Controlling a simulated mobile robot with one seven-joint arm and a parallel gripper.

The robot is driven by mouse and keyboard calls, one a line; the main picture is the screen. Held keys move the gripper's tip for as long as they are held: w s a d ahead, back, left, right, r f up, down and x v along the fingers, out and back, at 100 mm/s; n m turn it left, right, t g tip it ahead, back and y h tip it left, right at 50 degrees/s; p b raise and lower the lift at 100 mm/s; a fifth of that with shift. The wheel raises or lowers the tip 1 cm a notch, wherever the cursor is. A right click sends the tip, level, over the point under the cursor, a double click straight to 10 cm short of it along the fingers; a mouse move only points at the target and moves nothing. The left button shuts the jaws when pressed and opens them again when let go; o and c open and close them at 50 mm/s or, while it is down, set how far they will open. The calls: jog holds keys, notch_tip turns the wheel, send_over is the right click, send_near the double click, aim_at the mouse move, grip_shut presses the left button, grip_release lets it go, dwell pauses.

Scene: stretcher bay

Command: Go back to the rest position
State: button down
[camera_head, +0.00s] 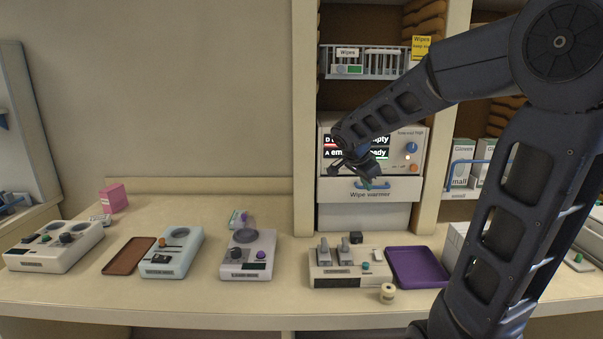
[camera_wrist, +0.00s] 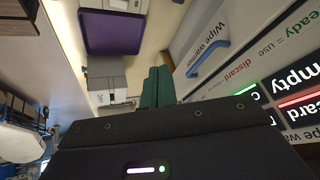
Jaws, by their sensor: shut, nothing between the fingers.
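My gripper (camera_head: 368,174) hangs in front of the wipe warmer (camera_head: 416,168) in the head view, above the counter. Its fingers are shut with nothing between them. In the wrist view the green fingertips (camera_wrist: 157,88) sit together over the counter. The wipe warmer shows a lit display, a blue knob and a drawer front (camera_head: 395,192) with a blue handle; the drawer looks closed. Part of the display is hidden behind my gripper. The warmer's blue handle (camera_wrist: 208,58) and its display (camera_wrist: 300,90) lie to the right in the wrist view. I cannot tell whether the fingers touch anything.
On the counter (camera_head: 200,300) stand a control box with two levers (camera_head: 350,278), a purple tray (camera_head: 418,267), a grey device (camera_head: 249,256), a light blue device (camera_head: 172,253), a brown tray (camera_head: 128,256) and a white device (camera_head: 53,247). A small spool (camera_head: 388,293) stands near the front edge.

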jog(key=s+d+n+y, duration=0.2)
jog(key=s+n, duration=0.4)
jog(key=s, duration=0.4)
jog(key=s+d+n+y, duration=0.2)
jog(key=s+d+n, duration=0.3)
jog(key=s, duration=0.4)
jog(key=shift+s+d+f+n, duration=0.15)
jog(key=shift+s+n, duration=0.2)
jog(key=shift+n, duration=0.35)
